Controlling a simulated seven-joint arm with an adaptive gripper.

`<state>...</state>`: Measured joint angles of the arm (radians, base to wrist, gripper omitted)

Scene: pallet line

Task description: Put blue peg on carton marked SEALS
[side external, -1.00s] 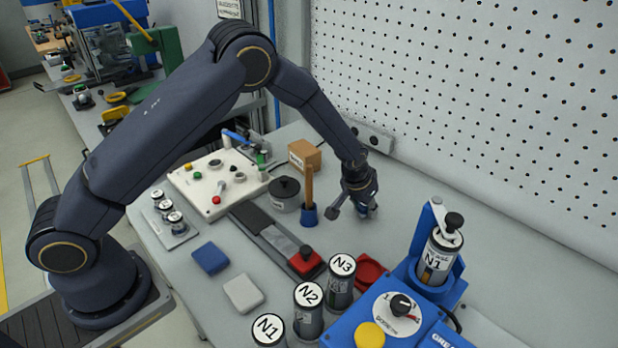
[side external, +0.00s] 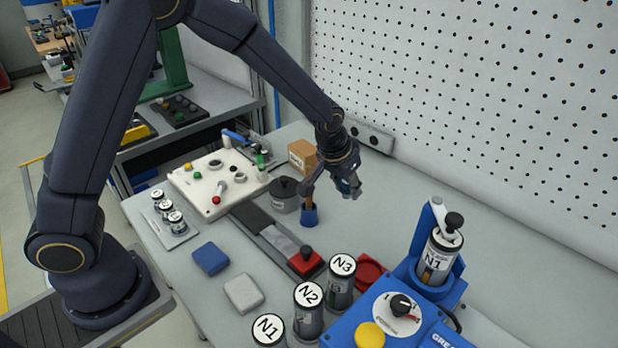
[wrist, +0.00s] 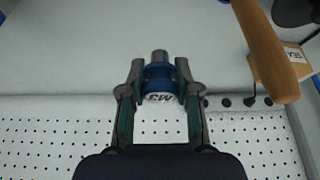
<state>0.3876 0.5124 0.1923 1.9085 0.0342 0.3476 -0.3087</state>
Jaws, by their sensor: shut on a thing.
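My gripper (wrist: 158,78) is shut on the blue peg (wrist: 157,69), which has a blue body and a grey metal end, in the wrist view. In the side external view my gripper (side external: 331,187) is above the back of the table, with a bit of blue (side external: 345,187) showing at its fingers. The brown carton (side external: 300,157) stands to the left of and behind my gripper. It also shows in the wrist view (wrist: 292,70), at the right, where its printed label is only partly visible. The carton's top has nothing visible on it.
A wooden-handled tool stands in a blue cup (side external: 309,216) very close to my gripper; its handle (wrist: 265,45) shows large in the wrist view. A dark lidded pot (side external: 285,194) is near the carton. The perforated wall (side external: 470,100) is behind. Free table lies right of the cup.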

